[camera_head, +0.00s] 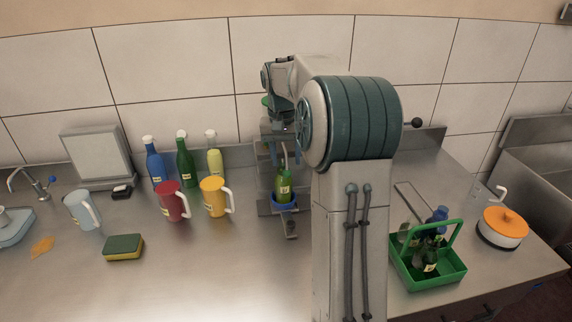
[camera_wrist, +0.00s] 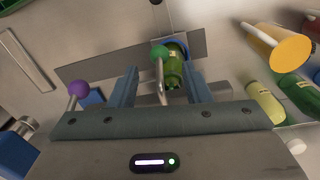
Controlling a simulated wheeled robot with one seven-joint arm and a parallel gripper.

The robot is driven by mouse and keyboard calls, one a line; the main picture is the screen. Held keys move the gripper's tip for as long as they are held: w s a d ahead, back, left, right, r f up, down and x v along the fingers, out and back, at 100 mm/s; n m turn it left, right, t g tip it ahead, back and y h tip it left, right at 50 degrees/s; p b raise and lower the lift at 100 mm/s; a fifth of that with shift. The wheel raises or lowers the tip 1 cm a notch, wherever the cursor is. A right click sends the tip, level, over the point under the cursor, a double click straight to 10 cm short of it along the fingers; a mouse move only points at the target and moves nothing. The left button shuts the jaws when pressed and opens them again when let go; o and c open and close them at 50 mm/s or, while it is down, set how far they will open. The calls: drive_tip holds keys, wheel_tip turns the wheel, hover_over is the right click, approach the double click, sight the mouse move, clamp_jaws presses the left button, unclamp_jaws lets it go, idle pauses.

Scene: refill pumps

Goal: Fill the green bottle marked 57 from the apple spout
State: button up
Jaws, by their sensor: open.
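A green bottle (camera_head: 284,188) stands in a blue ring holder (camera_head: 285,206) below a thin metal spout (camera_head: 284,155), left of my arm. It has a pale label whose number is too small to read. In the wrist view the green bottle (camera_wrist: 174,68) lies beyond my fingers, next to a curved metal spout (camera_wrist: 160,82) with a green ball (camera_wrist: 159,52) on it. My gripper (camera_wrist: 160,84) is open, and nothing is clamped in it. In the head view my gripper (camera_head: 272,150) is above and beside the bottle, partly hidden. No apple mark is readable.
A green crate (camera_head: 428,281) with several bottles stands on the right, near a white pot (camera_head: 498,232) with an orange lid. Red (camera_head: 172,201) and yellow (camera_head: 214,197) jugs stand left. A purple ball (camera_wrist: 78,88) shows in the wrist view.

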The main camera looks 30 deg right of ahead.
drive_tip(key=shift+d+f, duration=0.1)
drive_tip(key=shift+f, duration=1.3)
clamp_jaws()
wheel_tip(320, 180, up, 5)
drive_tip(key=p, duration=0.3)
drive_tip(key=shift+f, duration=0.2)
drive_tip(key=shift+w+r, duration=0.1)
drive_tip(key=shift+r, duration=0.05)
unclamp_jaws()
drive_tip(key=shift+r, duration=0.1)
